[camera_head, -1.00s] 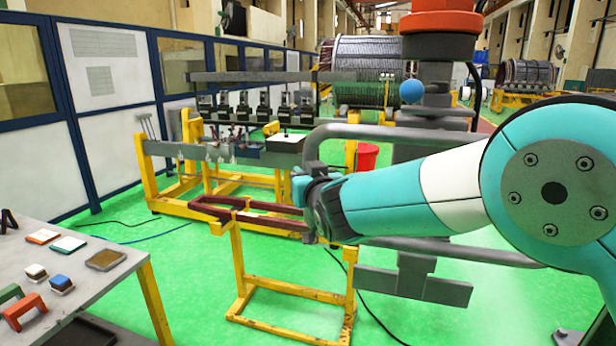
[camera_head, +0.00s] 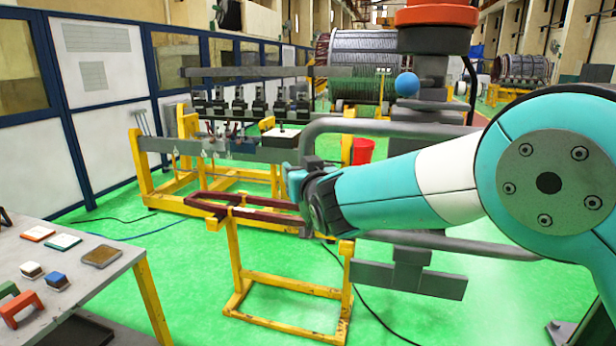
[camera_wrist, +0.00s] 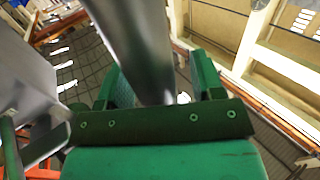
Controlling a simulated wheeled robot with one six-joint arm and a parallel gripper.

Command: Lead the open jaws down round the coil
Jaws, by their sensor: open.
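The coil (camera_head: 245,212) is a long dark red loop lying level on top of a yellow stand (camera_head: 235,265) in the head view. Its right end passes behind my wrist and is hidden. My gripper (camera_head: 295,182) is at the end of the teal arm, over the coil's right end. Its fingertips are hardly visible there, so I cannot tell whether they are around the coil. In the wrist view, two green blocks stand apart above a dark green screwed plate, with a blurred grey bar between them. The coil is not clearly visible in that view.
A grey table (camera_head: 100,250) with small blocks and tiles stands at the left. Behind the coil is a yellow-framed bench (camera_head: 150,190) with a row of dark clamps. A red bucket (camera_head: 363,150) stands behind my arm.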

